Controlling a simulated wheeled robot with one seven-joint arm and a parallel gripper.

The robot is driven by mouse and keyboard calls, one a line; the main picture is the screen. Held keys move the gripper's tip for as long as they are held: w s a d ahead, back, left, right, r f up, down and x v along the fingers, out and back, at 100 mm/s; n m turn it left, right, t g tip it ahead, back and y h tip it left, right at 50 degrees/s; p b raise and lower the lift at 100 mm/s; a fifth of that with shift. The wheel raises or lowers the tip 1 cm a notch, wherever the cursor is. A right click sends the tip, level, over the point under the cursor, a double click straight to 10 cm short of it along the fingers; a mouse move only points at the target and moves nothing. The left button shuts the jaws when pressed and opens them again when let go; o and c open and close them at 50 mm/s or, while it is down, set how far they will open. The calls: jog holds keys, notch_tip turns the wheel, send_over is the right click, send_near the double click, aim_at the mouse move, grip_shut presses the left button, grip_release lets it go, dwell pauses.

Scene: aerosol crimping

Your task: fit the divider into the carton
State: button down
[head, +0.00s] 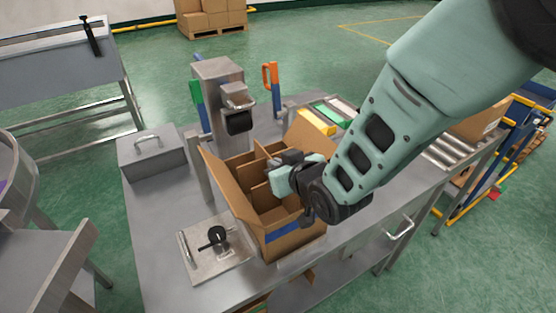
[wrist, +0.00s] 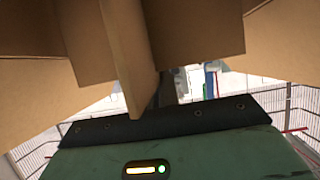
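The carton (head: 292,239) is an open brown box with a blue band, its flaps spread, on the metal table. The brown cardboard divider (head: 254,172) has crossing panels and shows inside the carton's opening, its upper edges near or above the rim. I cannot tell how deep it sits. My gripper (head: 284,178) is over the carton's right half, at the divider. In the wrist view a divider panel (wrist: 128,60) runs down to my gripper's palm, with a dark finger part beside it. The gripper appears shut on this panel; the fingertips are mostly hidden.
A metal post with a black head (head: 238,120) stands just behind the carton. A plate with a black knob (head: 216,246) lies at its front left, and a lidded grey box (head: 150,152) farther left. Yellow and green bins (head: 318,122) stand behind right.

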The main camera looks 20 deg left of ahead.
jog(key=shift+f+b, duration=1.05)
jog(key=shift+f, duration=1.2)
jog(key=c, duration=1.6)
grip_release()
jog(key=b+v, duration=0.2)
jog(key=v, duration=1.5)
jog(key=shift+s+d+b, duration=0.1)
jog(key=shift+d+b, duration=0.1)
jog(key=shift+b, duration=0.1)
